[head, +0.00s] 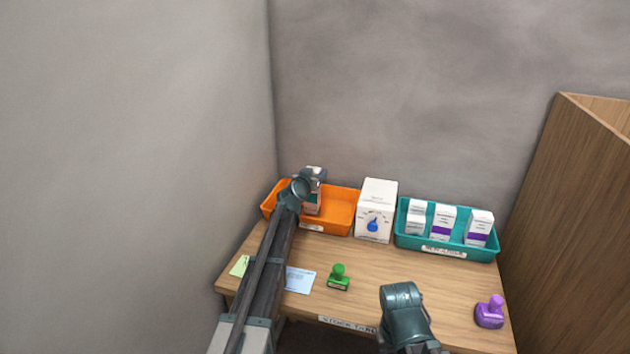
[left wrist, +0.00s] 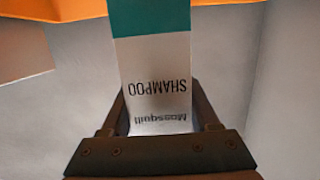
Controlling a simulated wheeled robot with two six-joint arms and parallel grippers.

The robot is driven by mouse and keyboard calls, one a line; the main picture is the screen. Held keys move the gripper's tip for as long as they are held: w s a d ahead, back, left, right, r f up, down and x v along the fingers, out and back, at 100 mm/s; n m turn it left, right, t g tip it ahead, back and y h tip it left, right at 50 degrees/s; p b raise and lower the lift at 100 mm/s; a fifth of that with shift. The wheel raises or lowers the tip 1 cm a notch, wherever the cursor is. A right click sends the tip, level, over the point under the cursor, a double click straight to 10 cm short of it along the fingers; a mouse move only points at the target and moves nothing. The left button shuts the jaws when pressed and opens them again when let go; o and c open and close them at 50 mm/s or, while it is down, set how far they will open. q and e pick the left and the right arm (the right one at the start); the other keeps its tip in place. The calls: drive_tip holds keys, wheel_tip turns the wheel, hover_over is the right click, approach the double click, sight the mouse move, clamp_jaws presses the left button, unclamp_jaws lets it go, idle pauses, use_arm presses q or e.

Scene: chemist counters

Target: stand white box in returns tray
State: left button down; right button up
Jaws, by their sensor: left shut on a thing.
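My left gripper (head: 314,178) is shut on a white box (head: 313,208) with a teal band, and holds it upright at the orange tray (head: 343,212). In the left wrist view the box (left wrist: 155,75) sits between the fingers (left wrist: 160,120) and reads "SHAMPOO" upside down. Its teal end points toward the orange tray (left wrist: 30,35). I cannot tell whether it touches the tray floor. The orange tray's label is too small to read. A dark part of my right arm shows at the front, but its fingers are not visible.
A large white carton with a blue drop (head: 378,195) stands right of the orange tray. A green stamp (head: 339,278), a blue card (head: 300,281) and a purple stamp (head: 490,313) lie on the wooden counter (head: 450,290).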

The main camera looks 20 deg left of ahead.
use_arm(q)
drive_tip(key=shift+f, duration=0.15)
drive_tip(key=c, duration=0.6)
unclamp_jaws()
drive_tip(key=shift+f, duration=0.1)
drive_tip(key=o, duration=0.5)
drive_tip(key=shift+r, duration=0.3)
drive_tip(key=s+p, duration=0.1)
drive_tip(key=s, duration=0.3)
drive_tip(key=s+r, duration=0.1)
drive_tip(key=s, duration=0.3)
drive_tip(key=s+r+p, duration=0.1)
drive_tip(key=s, duration=0.3)
drive_tip(key=shift+a+r+p, duration=0.1)
drive_tip(key=shift+a+p, duration=0.1)
drive_tip(key=shift+p, duration=0.15)
